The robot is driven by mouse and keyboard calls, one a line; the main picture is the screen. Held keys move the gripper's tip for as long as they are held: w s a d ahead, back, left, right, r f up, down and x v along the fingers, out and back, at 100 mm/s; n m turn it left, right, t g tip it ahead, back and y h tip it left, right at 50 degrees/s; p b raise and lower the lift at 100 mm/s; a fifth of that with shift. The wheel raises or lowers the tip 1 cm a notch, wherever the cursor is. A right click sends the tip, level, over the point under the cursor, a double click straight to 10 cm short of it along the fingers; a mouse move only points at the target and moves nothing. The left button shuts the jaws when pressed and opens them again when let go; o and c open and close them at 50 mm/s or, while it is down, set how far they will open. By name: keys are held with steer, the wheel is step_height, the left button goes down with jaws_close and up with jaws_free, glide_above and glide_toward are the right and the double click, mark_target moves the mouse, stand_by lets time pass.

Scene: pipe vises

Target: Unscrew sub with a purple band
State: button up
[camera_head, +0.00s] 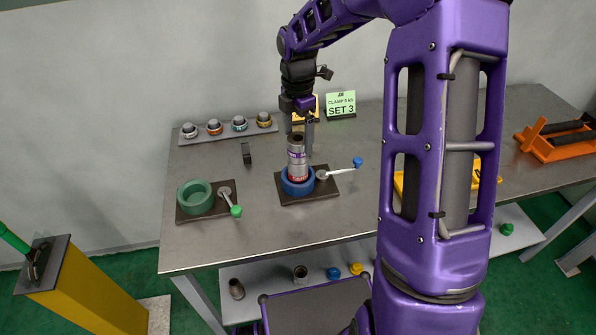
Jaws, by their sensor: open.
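A grey metal sub (297,160) with a dark open top stands upright in the round blue vise (298,187) on the table. A narrow purple-red band runs around its body, too small to read clearly. My gripper (299,128) points down with its fingers apart, at the top of the sub. One finger shows just right of and behind the sub's upper end; the other is hard to make out. I cannot tell whether the fingers touch the sub.
The blue vise's crank (340,170) sticks out right, with a blue knob. A green vise (195,194) stands empty at left. A small dark block (247,154) stands between. A green sign (341,105) stands behind.

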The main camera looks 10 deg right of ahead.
steer(key=m, duration=0.5)
steer(key=shift+m, duration=0.3)
steer(key=m, duration=0.5)
steer(key=shift+m+b, duration=0.3)
steer(key=m, duration=1)
